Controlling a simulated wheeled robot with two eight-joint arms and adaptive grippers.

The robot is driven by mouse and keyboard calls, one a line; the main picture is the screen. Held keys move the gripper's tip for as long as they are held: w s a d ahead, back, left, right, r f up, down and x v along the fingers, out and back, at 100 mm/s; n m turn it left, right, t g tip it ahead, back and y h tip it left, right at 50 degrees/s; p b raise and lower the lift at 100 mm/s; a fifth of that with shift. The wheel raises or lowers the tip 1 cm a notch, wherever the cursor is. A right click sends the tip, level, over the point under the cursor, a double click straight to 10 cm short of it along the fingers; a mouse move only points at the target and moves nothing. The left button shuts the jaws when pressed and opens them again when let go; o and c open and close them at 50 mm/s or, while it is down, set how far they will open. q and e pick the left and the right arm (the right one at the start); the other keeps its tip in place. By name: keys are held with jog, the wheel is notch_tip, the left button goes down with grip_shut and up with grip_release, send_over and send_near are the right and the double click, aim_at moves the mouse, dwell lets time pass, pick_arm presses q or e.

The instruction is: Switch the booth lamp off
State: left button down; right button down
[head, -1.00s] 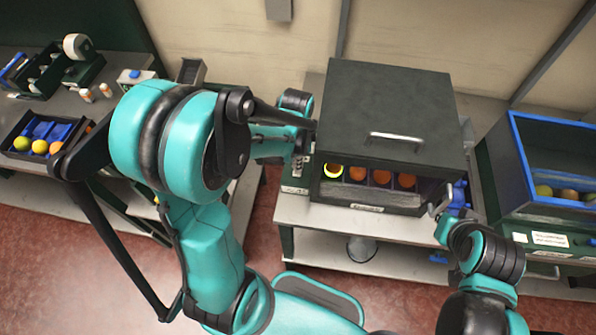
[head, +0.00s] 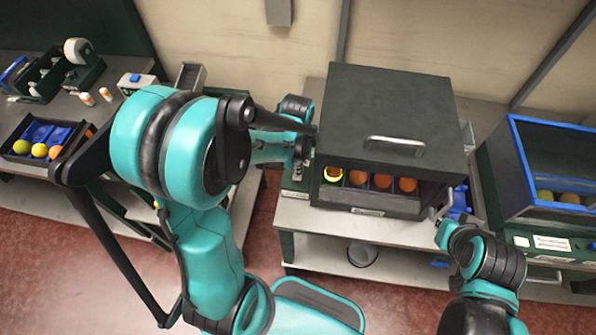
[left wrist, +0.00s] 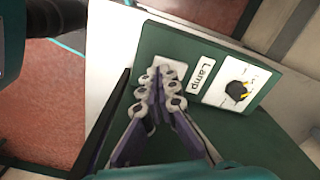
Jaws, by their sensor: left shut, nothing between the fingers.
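The dark grey booth (head: 390,100) stands on the middle bench, its front opening showing a row of several orange fruits (head: 357,178). The leftmost one has a bright yellow ring. My left gripper (head: 300,165) is at the booth's left side. In the left wrist view, my left gripper (left wrist: 160,88) is shut and empty over a green panel (left wrist: 165,45). Its fingertips cover part of a pale plate beside the "Lamp" label (left wrist: 202,77). I cannot tell whether they touch it. A black knob with yellow marks (left wrist: 237,91) sits right of the label. My right gripper (head: 440,212) is by the booth's front right.
A blue-rimmed dark bin (head: 535,165) with fruit stands right of the booth. On the left bench are a blue-lined tray of fruit (head: 20,147), a small box with a blue button (head: 135,80) and small bottles. A round dark dish (head: 362,253) lies on the lower shelf.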

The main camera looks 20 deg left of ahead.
pick_arm(q)
jog(key=shift+f+b, duration=1)
jog(key=shift+f, duration=0.1)
dwell(0.8)
jog(key=shift+r+p, duration=2.8)
jog(key=shift+r, duration=0.8)
jog(key=shift+s+d+r+b, duration=0.1)
jog(key=shift+r+b, duration=0.1)
jog(key=shift+b, duration=0.2)
jog(key=s+d+r+n+t+b, duration=0.3)
jog(key=s+r+n+t+b, duration=0.1)
jog(key=s+n+t+b, duration=0.3)
jog(key=shift+s+n, duration=0.35)
jog(key=shift+n, duration=0.65)
